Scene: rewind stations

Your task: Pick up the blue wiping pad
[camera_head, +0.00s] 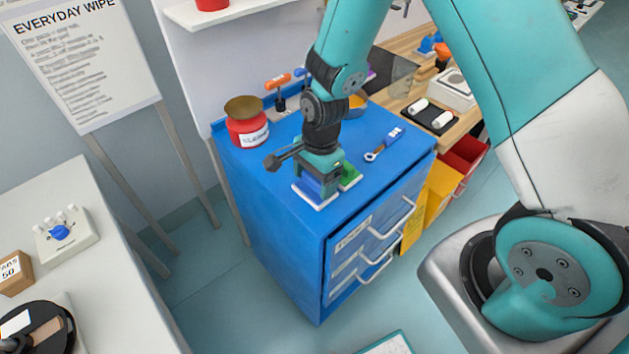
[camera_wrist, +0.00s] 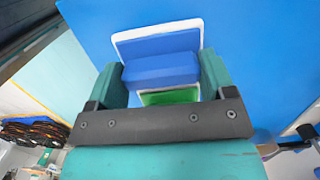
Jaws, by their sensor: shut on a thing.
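The blue wiping pad (camera_head: 309,190) is at the near corner of the blue cabinet's top, with a white edge showing around its base. My gripper (camera_head: 320,178) is over it, pointing down. In the wrist view, the pad's raised blue block (camera_wrist: 160,70) sits between the two teal fingers of my gripper (camera_wrist: 160,62), which are shut on it. The pad looks to be at or very close to the cabinet top; I cannot tell whether it touches. A green pad (camera_head: 350,177) is right beside it, partly hidden by my gripper, and shows below the block in the wrist view (camera_wrist: 170,96).
On the blue cabinet top (camera_head: 345,222) stand a red jar (camera_head: 247,128) and an orange-handled tool (camera_head: 278,84); a blue-and-silver wrench (camera_head: 384,144) lies to the right. A wooden bench with a black tray (camera_head: 431,118) is behind right.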

